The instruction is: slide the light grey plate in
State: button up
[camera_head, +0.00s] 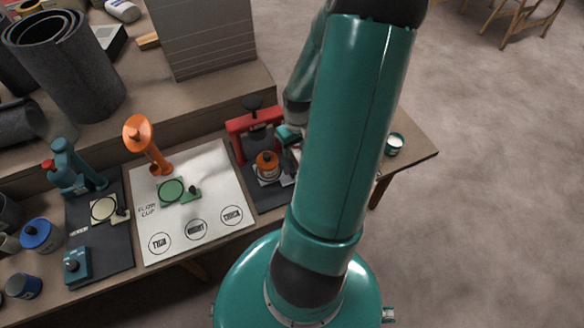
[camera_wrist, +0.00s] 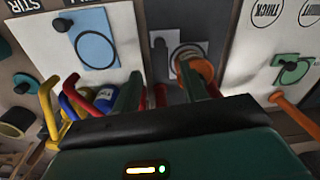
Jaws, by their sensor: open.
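A light grey plate (camera_head: 264,182) lies on the dark mat below the red frame (camera_head: 240,126), with an orange-topped object (camera_head: 267,161) over part of it. In the wrist view, the light grey plate (camera_wrist: 181,52) shows a dark circle, and the orange part hides some of it. My gripper (camera_wrist: 160,92) is open, with its two teal fingers apart. Red parts show between and beyond the fingers, and I cannot tell whether they touch. In the head view, my gripper (camera_head: 289,135) is beside the right end of the red frame, partly hidden by my arm.
A white board (camera_head: 215,175) left of the frame holds a green plate (camera_head: 171,191) and an orange stand (camera_head: 138,133). A blue press (camera_head: 67,165) stands farther left. A small teal tin (camera_head: 395,143) stands near the table's right edge. Open floor lies to the right.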

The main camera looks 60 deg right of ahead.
aim_at(293, 171)
jog(key=f, duration=1.1)
jog(key=shift+a, duration=0.3)
grip_shut()
